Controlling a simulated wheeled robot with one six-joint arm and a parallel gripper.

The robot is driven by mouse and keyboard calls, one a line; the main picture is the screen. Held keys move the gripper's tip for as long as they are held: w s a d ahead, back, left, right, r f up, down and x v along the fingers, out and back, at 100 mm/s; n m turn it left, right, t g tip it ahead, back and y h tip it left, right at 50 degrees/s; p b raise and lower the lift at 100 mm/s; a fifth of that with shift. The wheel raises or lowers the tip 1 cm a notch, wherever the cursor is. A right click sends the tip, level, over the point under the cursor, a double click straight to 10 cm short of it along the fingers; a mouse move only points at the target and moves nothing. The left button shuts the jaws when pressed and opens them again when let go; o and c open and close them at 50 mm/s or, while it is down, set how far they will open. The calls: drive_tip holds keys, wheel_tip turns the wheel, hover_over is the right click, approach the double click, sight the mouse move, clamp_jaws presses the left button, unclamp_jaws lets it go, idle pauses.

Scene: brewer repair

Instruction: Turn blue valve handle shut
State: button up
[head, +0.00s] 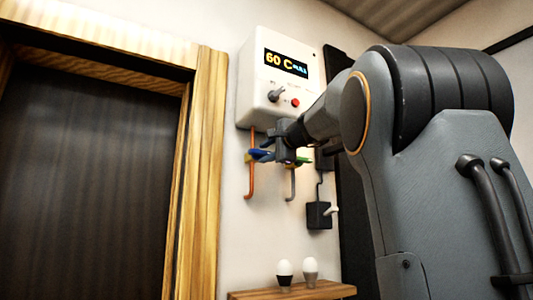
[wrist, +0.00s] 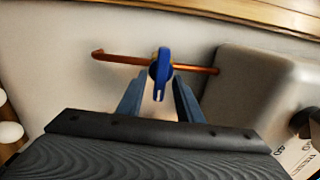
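The blue valve handle (head: 261,155) is on the copper pipe (head: 250,185) under the white brewer box (head: 280,80) in the head view. In the wrist view the blue handle (wrist: 161,68) lies crosswise to the copper pipe (wrist: 120,58). My gripper (head: 279,150) is at the valve in the head view and hides part of that area. In the wrist view my gripper (wrist: 158,82) is open, with one finger on each side of the blue handle. A gap shows on both sides, and I cannot tell whether either finger touches it.
A green handle (head: 303,160) is on the grey pipe (head: 291,184) just right of my gripper. A black switch box (head: 318,216) is lower on the wall. Two bulbs (head: 285,272) stand on a wooden shelf (head: 290,292). A dark door (head: 90,180) is at left.

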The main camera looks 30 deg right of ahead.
drive_tip(key=s+b, duration=0.3)
drive_tip(key=s, duration=0.4)
drive_tip(key=shift+s+d, duration=0.15)
drive_tip(key=shift+s, duration=0.25)
idle(0.3)
